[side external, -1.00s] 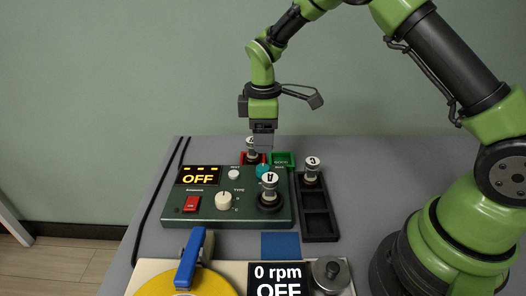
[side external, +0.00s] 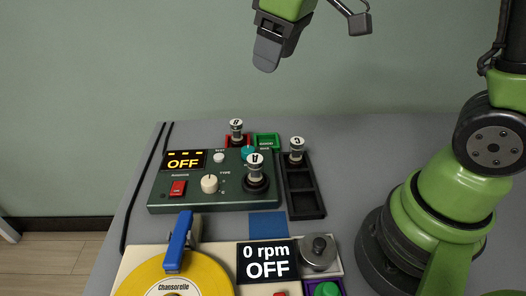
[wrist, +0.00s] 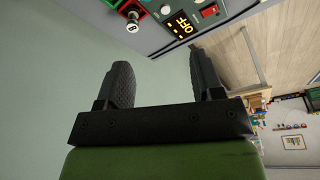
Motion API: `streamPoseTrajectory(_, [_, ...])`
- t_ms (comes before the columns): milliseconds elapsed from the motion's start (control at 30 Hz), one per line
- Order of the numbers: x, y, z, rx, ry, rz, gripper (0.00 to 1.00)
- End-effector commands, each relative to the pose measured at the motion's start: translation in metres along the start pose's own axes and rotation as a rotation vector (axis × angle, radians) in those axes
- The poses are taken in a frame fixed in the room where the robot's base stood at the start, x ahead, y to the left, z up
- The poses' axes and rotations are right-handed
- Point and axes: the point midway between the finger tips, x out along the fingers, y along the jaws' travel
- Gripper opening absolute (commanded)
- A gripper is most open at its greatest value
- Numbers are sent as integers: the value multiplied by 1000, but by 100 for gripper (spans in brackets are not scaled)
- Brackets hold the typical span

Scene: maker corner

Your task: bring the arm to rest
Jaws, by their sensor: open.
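My gripper (side external: 272,52) is raised high above the table, near the top of the side view. In the wrist view its two fingers (wrist: 165,78) stand apart with nothing between them. The upper part of my arm is out of the side frame. Knob-topped piece A (side external: 255,174) stands upright in the dark green tester (side external: 232,197). Piece B (side external: 237,131) stands in the red tray (side external: 229,142), and it also shows in the wrist view (wrist: 132,24). Piece C (side external: 297,150) stands in the far slot of the black rack (side external: 320,214).
The tester's display (side external: 185,161) reads OFF. A green tray (side external: 266,136) at the back looks empty. In front, a turntable with a yellow disc (side external: 205,283) and blue arm (side external: 179,243) has a display (side external: 267,262) reading 0 rpm OFF. Air around my gripper is clear.

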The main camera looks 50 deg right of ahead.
Motion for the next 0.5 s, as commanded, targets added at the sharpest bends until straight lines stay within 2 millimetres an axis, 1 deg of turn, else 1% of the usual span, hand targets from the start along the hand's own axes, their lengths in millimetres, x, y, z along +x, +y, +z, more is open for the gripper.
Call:
streamPoseTrajectory(33, [-18,-6,11,60,44,1,61])
streamPoseTrajectory(100, [-36,-14,27,152,96,-3,61])
streamPoseTrajectory(167, [-49,-20,41,231,142,-11,61])
streamPoseTrajectory(200, [-57,-25,52,282,171,-18,61])
streamPoseTrajectory(300, [-70,-36,77,405,240,-41,61])
streamPoseTrajectory(400, [-76,-44,98,506,295,-68,61])
streamPoseTrajectory(500, [-78,-50,113,580,334,-91,61])
